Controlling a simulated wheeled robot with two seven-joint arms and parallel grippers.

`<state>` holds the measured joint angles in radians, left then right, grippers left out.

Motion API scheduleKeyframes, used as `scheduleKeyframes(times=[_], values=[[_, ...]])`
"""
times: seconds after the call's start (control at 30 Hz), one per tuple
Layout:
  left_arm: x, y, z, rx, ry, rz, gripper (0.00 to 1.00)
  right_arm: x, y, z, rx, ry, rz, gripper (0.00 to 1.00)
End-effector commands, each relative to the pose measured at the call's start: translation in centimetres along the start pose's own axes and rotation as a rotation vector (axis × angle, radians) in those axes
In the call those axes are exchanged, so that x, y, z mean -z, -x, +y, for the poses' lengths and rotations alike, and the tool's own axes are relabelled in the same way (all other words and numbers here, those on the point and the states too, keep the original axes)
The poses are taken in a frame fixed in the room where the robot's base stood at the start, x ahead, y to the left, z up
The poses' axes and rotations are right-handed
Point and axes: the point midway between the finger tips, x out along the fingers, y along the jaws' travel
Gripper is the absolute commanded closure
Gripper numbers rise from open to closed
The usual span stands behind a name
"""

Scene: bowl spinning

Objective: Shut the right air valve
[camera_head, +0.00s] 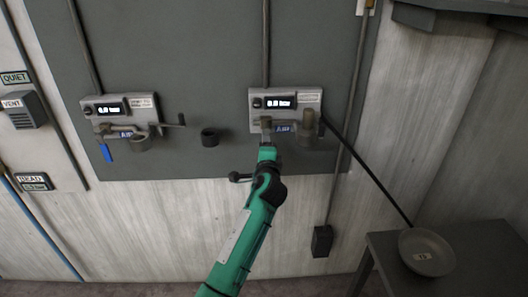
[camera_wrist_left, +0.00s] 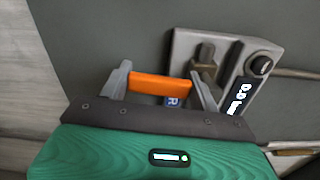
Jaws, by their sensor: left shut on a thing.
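The right air valve sits on a grey panel (camera_head: 285,98) with a small lit display, on the dark wall board. An "AIR" label shows below the display. My left gripper (camera_head: 267,143), at the end of the green arm, is at the lower left of this panel. In the left wrist view my left gripper (camera_wrist_left: 161,84) is shut on the orange valve handle (camera_wrist_left: 160,85), with one finger at each end. The valve's grey panel (camera_wrist_left: 185,50) is just right of it there. The handle is hidden behind the gripper in the head view. My right gripper is not in view.
A similar left panel (camera_head: 120,106) carries a valve with a blue handle (camera_head: 106,152), hanging down. A dark round cup (camera_head: 209,137) is between the panels. A grey dish (camera_head: 427,252) rests on a dark table (camera_head: 490,250) at lower right. A black rod (camera_head: 370,170) slants toward it.

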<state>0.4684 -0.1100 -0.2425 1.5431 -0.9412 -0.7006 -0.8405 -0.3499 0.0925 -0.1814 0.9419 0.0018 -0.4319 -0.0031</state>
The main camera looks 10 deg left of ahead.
Motion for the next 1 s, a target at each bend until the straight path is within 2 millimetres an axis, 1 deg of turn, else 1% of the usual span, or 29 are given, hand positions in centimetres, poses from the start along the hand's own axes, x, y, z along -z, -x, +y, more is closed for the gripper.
scheduleKeyframes(times=[0.1,0.3,0.47,0.77,0.8,0.87,0.9,1.0], values=[[0.5,0.1,0.2,0.0,0.048,0.003,0.79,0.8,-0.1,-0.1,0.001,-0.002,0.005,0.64],[0.7,0.1,0.1,-0.001,0.098,0.003,0.78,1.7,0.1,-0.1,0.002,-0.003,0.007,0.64],[0.8,0.1,0.1,-0.001,0.113,0.003,0.78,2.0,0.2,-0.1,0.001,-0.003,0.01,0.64],[0.8,0.1,0.1,-0.002,0.117,0.004,0.78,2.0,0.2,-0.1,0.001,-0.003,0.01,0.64],[0.8,0.1,0.1,-0.002,0.117,0.004,0.35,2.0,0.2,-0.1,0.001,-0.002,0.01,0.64],[0.8,0.1,0.1,-0.002,0.116,0.004,0.23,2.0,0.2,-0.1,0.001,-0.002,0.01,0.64],[0.8,0.1,0.1,-0.002,0.115,0.004,0.16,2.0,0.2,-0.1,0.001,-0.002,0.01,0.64],[0.8,0.1,0.0,-0.001,0.114,0.003,0.15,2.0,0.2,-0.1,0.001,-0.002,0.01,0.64]])
